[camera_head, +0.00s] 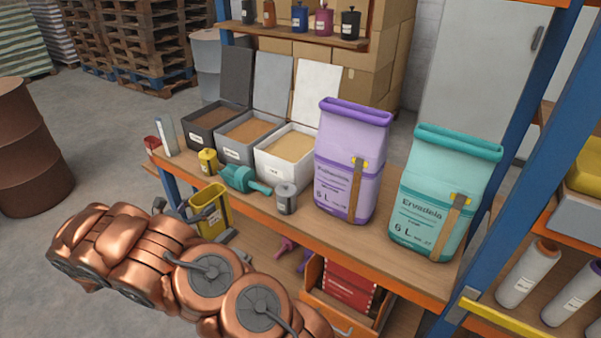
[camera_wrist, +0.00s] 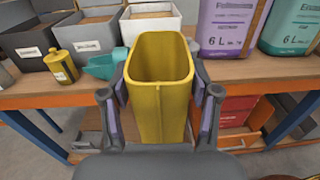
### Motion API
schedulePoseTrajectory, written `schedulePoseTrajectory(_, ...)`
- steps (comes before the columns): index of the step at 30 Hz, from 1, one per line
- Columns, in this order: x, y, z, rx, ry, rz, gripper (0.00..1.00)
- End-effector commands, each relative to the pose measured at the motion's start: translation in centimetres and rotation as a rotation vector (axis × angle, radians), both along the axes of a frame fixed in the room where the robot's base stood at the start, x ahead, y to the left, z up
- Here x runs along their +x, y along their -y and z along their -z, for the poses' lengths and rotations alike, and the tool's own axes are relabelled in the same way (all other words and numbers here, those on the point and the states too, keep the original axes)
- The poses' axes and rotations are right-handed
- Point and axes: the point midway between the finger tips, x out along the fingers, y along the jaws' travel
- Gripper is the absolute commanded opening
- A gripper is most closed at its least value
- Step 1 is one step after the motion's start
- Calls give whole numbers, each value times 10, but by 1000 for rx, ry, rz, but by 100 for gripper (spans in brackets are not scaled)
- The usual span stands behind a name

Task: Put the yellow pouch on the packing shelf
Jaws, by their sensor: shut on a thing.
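The yellow pouch (camera_wrist: 160,100) is open at the top and looks empty inside in the wrist view. My gripper (camera_wrist: 160,92) is shut on it, one finger against each side, and holds it upright. In the head view the pouch (camera_head: 208,214) hangs in front of the workbench edge, below the bench top, with my arm to its lower left. Its lower part is partly hidden by my gripper. Which surface is the packing shelf is not marked; an upper shelf (camera_head: 300,37) with small bottles stands behind the bench, and an orange-edged rack stands at the right.
The workbench (camera_head: 400,262) carries three open bins, a teal scoop (camera_head: 243,179), a small yellow container (camera_head: 207,161), a grey canister (camera_head: 286,198), a purple sack (camera_head: 350,160) and a teal sack (camera_head: 443,195). A blue post (camera_head: 520,150) stands at right. A rusty drum (camera_head: 30,150) stands left.

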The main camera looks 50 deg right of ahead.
Motion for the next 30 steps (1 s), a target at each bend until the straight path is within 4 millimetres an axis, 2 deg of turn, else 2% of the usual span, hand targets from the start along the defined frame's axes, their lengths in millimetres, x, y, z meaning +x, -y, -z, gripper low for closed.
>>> schedulePoseTrajectory(1, -11, 29, 3, 2, -1, 98, 43)
schedulePoseTrajectory(6, -53, 107, 8, 4, 1, 392, 43)
schedulePoseTrajectory(12, -122, 182, 10, 2, 0, 731, 43)
schedulePoseTrajectory(15, -155, 208, 12, 5, 1, 873, 43)
schedulePoseTrajectory(18, -183, 225, 11, 2, -2, 985, 43)
schedulePoseTrajectory(21, -201, 236, 10, 4, 2, 1057, 43)
schedulePoseTrajectory(24, -210, 241, 11, 5, 3, 1094, 43)
schedulePoseTrajectory(30, -215, 244, 20, 17, 0, 1101, 43)
